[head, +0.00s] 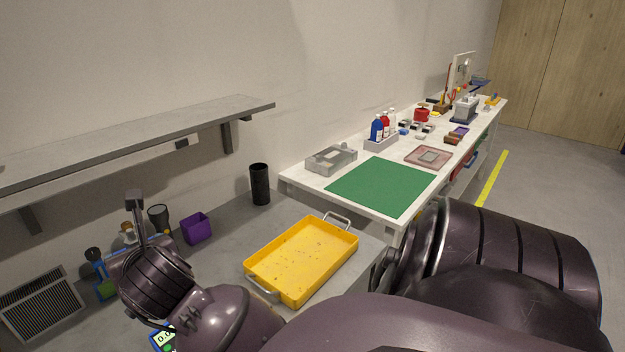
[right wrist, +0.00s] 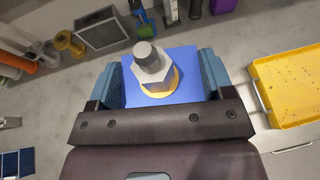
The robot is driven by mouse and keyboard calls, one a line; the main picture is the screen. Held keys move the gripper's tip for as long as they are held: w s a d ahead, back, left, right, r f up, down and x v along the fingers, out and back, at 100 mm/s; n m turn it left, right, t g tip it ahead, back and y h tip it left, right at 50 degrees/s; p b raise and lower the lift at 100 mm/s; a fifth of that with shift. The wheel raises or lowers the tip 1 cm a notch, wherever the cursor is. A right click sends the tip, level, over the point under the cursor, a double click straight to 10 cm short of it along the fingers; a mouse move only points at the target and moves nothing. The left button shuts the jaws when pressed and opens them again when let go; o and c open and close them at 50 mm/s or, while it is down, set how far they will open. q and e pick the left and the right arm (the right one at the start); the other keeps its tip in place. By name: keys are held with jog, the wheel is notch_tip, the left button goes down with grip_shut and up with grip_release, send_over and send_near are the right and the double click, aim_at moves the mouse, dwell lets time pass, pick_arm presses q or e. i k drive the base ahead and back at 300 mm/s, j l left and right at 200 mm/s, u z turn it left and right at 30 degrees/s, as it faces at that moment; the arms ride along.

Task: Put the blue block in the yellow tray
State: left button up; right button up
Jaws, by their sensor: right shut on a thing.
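A blue block (right wrist: 188,88) sits between the pads of my right gripper (right wrist: 165,82) in the right wrist view, and the gripper is shut on it. A grey hexagonal metal piece with a yellow ring (right wrist: 152,72) shows against the block's face; I cannot tell if it is fixed there. The empty yellow tray (head: 302,258) lies on the grey bench in the head view, and to the right of the gripper in the right wrist view (right wrist: 290,85). My own arm hides the right gripper and the block in the head view. My left gripper is not in view.
A purple bin (head: 196,229) and a black cylinder (head: 260,184) stand behind the tray. A vented box (head: 40,305) and several small tools crowd the bench's left. A grey shelf (head: 130,145) overhangs the back. A white table with a green mat (head: 383,186) adjoins at right.

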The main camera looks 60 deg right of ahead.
aim_at(285, 276)
jog(key=k+l, duration=0.1)
jog(key=l, duration=0.35)
jog(key=k+l, duration=0.15)
jog(key=l, duration=0.3)
jog(key=k+l, duration=0.1)
jog(key=l, duration=0.3)
